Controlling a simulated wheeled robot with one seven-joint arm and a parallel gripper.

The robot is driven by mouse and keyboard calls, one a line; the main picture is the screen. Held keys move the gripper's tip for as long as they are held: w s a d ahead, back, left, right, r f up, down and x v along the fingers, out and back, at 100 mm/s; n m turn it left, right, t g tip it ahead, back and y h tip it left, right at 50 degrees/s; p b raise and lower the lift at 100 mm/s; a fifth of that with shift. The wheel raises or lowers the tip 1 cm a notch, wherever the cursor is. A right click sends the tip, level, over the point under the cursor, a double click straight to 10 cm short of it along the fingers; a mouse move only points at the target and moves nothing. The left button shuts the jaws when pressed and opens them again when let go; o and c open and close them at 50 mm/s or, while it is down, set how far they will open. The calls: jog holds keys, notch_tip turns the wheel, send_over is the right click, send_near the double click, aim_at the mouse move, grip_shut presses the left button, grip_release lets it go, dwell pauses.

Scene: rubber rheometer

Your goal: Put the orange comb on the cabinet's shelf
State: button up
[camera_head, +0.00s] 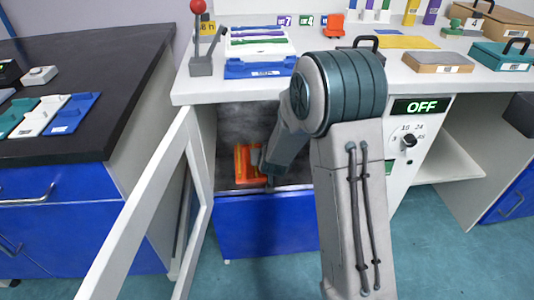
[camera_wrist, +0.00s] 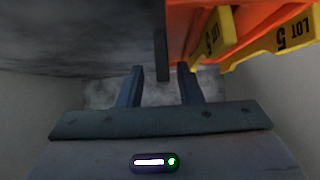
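The orange comb (camera_head: 241,166) stands inside the open cabinet, on its dark shelf (camera_head: 225,184). In the wrist view the comb (camera_wrist: 218,14) fills the upper right, with yellow tags reading "LOT 5". My gripper (camera_wrist: 160,85) has its two fingers apart. A dark upright bar (camera_wrist: 162,55) shows beyond the gap between the fingertips; I cannot tell whether it belongs to the comb. The comb's orange body is not between the fingers. In the head view my arm reaches into the cabinet and partly hides the comb's right side and my gripper.
The cabinet's white-framed door (camera_head: 150,205) stands open at the left. The bench top (camera_head: 205,92) above holds a lever device (camera_head: 200,62), a blue tray (camera_head: 260,67) and several boxes. A panel reading "OFF" (camera_head: 421,106) is to the right. A black bench (camera_head: 85,80) stands at left.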

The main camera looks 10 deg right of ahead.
jog(key=s+d+r+g+p, duration=0.1)
jog(key=s+r, duration=0.4)
jog(key=s, duration=0.6)
jog(key=s+d+r+g+p, duration=0.1)
jog(key=s+d+r+g, duration=0.2)
jog(key=s, duration=0.8)
jog(key=s+d+r+g+p, duration=0.1)
jog(key=s+d+r+g, duration=0.2)
jog(key=s, duration=0.8)
notch_tip(320, 180, up, 4)
jog(key=shift+s+f+g, duration=0.1)
jog(key=shift+s+g, duration=0.25)
jog(key=shift+g, duration=0.85)
jog(key=shift+d, duration=0.1)
